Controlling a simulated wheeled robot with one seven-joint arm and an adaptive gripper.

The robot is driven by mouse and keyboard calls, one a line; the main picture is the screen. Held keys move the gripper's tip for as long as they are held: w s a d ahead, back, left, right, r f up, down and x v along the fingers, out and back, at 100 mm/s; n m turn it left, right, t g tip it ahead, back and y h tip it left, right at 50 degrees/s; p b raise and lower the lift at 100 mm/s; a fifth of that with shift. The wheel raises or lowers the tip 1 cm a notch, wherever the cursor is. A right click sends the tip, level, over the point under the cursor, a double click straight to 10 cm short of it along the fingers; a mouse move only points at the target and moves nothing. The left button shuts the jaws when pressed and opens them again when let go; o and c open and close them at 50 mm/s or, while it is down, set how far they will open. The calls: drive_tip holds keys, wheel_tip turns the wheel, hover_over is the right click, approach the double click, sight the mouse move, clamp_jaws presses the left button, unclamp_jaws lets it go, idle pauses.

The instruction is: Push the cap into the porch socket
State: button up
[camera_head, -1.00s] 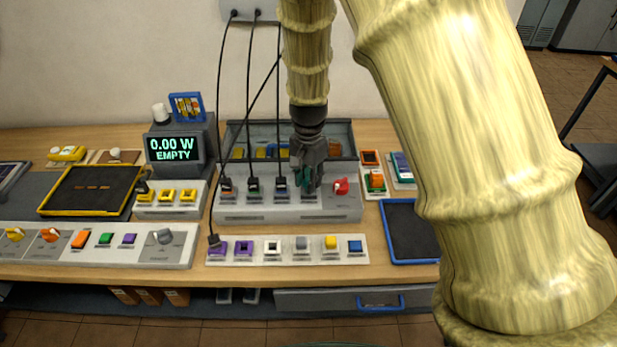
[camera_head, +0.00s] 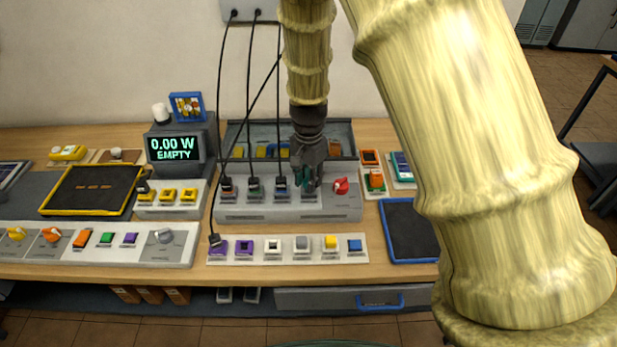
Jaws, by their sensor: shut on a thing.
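My gripper (camera_head: 308,182) points down over the right part of a grey socket strip (camera_head: 240,209). It is shut on a small teal thing (camera_head: 306,184), most likely the cap, mostly hidden between the dark fingers. The cap is at or just above the strip's rightmost socket place; whether it touches or sits in it I cannot tell. Three black plugs with cables stand in the strip to the left, the nearest plug (camera_head: 281,181) close beside my gripper. A red knob (camera_head: 341,186) is just to the right. I cannot read which socket is the porch one.
A grey open bin (camera_head: 342,133) with coloured pieces stands behind the strip. A white row of coloured sockets (camera_head: 259,259) lies in front, with a black plug (camera_head: 215,240) at its left end. A display (camera_head: 174,149) reads 0.00 W EMPTY. A blue-rimmed tray (camera_head: 408,262) lies to the right.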

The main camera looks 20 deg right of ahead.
drive_tip(key=shift+f, duration=0.55)
idle(0.4)
drive_tip(key=o, duration=0.5)
wheel_tip(320, 180, up, 11)
drive_tip(key=p, duration=0.8)
idle(0.7)
drive_tip(key=shift+s+f, duration=0.1)
idle(0.4)
